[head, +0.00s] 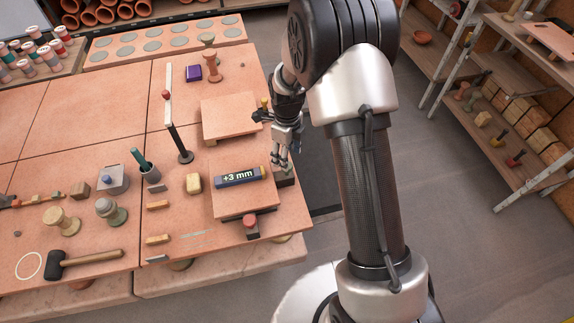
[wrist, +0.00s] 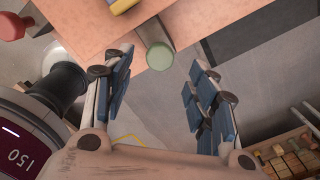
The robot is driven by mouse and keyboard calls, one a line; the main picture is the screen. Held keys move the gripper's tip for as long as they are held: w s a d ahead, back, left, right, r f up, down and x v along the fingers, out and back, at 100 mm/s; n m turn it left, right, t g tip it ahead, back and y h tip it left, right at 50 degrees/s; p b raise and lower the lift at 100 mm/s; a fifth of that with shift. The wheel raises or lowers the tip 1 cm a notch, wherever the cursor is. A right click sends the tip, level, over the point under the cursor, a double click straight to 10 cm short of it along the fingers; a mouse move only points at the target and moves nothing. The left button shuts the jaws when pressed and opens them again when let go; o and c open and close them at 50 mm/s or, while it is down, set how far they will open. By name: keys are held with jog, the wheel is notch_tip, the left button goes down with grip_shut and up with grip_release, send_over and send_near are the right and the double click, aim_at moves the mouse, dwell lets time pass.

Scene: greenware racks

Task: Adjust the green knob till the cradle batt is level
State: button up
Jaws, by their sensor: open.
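The cradle batt (head: 245,204) is a square terracotta slab at the table's right edge; its edge also shows in the wrist view (wrist: 190,22). A level gauge (head: 238,177) lies on it and reads "+3 mm". The green knob (wrist: 160,57) projects from the batt's side on a grey block. In the head view, the green knob (head: 285,170) is partly hidden below my fingers. My gripper (head: 284,158) is open above it. In the wrist view, the knob's round end lies between and ahead of the open fingers (wrist: 162,88), with no contact visible.
A red knob (head: 250,222) sits at the batt's front side. A bare slab (head: 229,117) lies behind the batt. Shelves (head: 510,120) stand across the open floor.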

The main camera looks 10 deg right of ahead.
notch_tip(320, 180, down, 5)
jog(key=shift+r+b, duration=0.1)
jog(key=shift+b, duration=0.45)
jog(key=c, duration=1.1)
